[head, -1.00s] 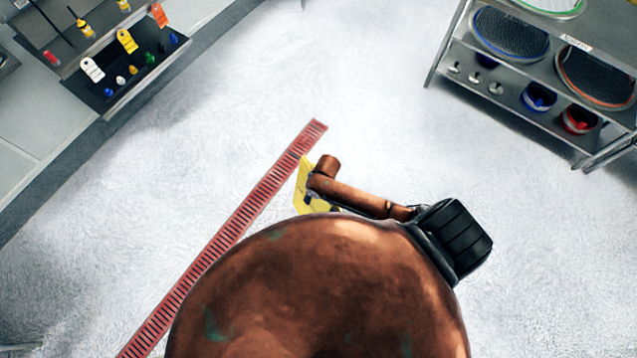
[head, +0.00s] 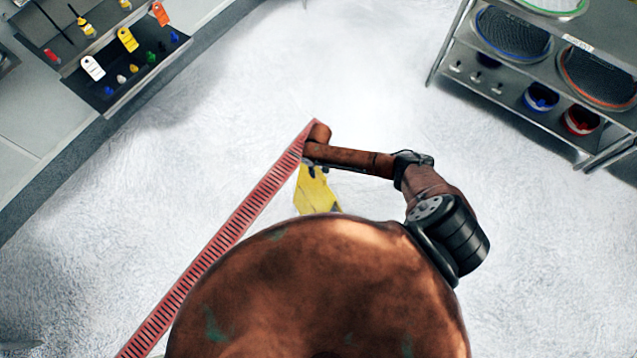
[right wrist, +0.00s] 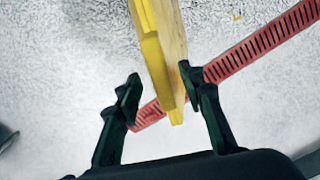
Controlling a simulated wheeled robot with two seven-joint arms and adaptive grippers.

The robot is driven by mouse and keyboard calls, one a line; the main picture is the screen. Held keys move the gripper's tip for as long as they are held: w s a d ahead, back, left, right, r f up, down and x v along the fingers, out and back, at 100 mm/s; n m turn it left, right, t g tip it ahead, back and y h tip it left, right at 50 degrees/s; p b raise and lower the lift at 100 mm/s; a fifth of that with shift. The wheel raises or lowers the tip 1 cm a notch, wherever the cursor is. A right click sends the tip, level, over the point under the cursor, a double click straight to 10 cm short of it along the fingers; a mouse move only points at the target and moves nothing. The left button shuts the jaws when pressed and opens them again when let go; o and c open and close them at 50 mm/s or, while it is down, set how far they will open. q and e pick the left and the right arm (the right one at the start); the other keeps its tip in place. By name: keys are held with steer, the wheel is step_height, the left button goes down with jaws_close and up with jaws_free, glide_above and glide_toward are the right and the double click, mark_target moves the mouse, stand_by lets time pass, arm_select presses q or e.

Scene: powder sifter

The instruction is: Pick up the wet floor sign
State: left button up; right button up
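The yellow wet floor sign (head: 318,194) is on the white floor in the head view, partly hidden by my body and my right arm. The right wrist view shows the yellow sign (right wrist: 152,50) edge-on, coming from the top down between my right fingers. My right gripper (right wrist: 158,84) is open, with its dark fingers on either side of the sign's near end. A gap shows at the left finger; the right fingertip is close to the sign, and I cannot tell if it touches. In the head view the gripper is mostly hidden under my wrist. My left gripper is out of view.
A red slotted floor strip (head: 235,228) runs diagonally beside the sign. A metal rack (head: 520,90) with sieves stands at the upper right. A counter tray (head: 125,88) with tags and small coloured items is at the upper left. The floor between them is clear.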

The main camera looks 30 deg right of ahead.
step_height(320, 180, down, 3)
steer(key=shift+r+b, duration=0.1)
steer(key=shift+b, duration=0.25)
steer(key=shift+c, duration=0.4)
jaws_close()
stand_by(0.3)
